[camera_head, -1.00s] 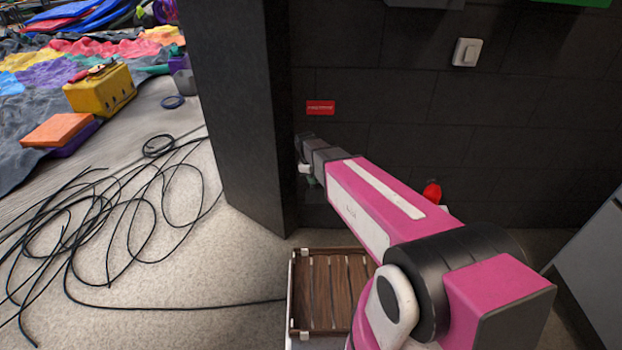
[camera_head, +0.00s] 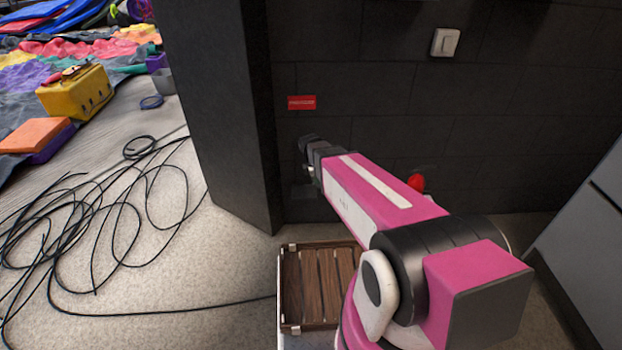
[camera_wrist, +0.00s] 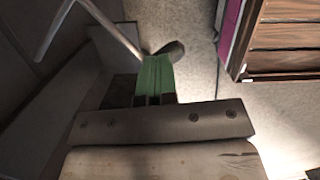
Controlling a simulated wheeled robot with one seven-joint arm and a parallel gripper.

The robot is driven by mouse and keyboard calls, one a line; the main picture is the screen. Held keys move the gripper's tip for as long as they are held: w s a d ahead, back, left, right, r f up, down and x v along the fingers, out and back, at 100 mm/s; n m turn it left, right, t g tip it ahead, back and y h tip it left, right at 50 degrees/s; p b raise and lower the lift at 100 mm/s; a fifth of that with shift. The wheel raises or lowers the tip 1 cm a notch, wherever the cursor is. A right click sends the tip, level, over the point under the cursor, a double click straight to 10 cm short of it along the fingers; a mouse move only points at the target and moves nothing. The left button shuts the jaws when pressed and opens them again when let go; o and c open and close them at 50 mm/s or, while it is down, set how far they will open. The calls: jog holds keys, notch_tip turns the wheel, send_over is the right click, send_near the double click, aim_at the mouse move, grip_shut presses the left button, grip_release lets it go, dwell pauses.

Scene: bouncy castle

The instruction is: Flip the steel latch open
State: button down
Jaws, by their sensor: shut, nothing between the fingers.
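My gripper (camera_head: 308,145) is held out low in front of the black wall, just right of the dark pillar. In the wrist view its green-padded fingers (camera_wrist: 154,78) are together with nothing between them. A bent pale metal bar (camera_wrist: 88,22), which may be the steel latch, lies just beyond the fingertips. Its lower end comes close to a dark rounded knob (camera_wrist: 170,50) by the tips; I cannot tell whether they touch. In the head view I cannot make out the latch near my gripper.
A slatted wooden crate (camera_head: 318,285) stands on the floor below my arm. The dark pillar (camera_head: 215,110) is close on the left, with loose black cable (camera_head: 100,215) beyond. A red label (camera_head: 302,102) and white switch (camera_head: 445,42) are on the wall. A grey cabinet (camera_head: 590,235) stands right.

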jog(key=w+d+n, duration=0.1)
jog(key=d+n, duration=0.2)
jog(key=d, duration=0.4)
jog(key=shift+w+d+t, duration=0.15)
jog(key=shift+d+t, duration=0.15)
jog(key=shift+d, duration=0.05)
jog(key=shift+w+d, duration=0.1)
jog(key=shift+d, duration=0.1)
dwell(0.7)
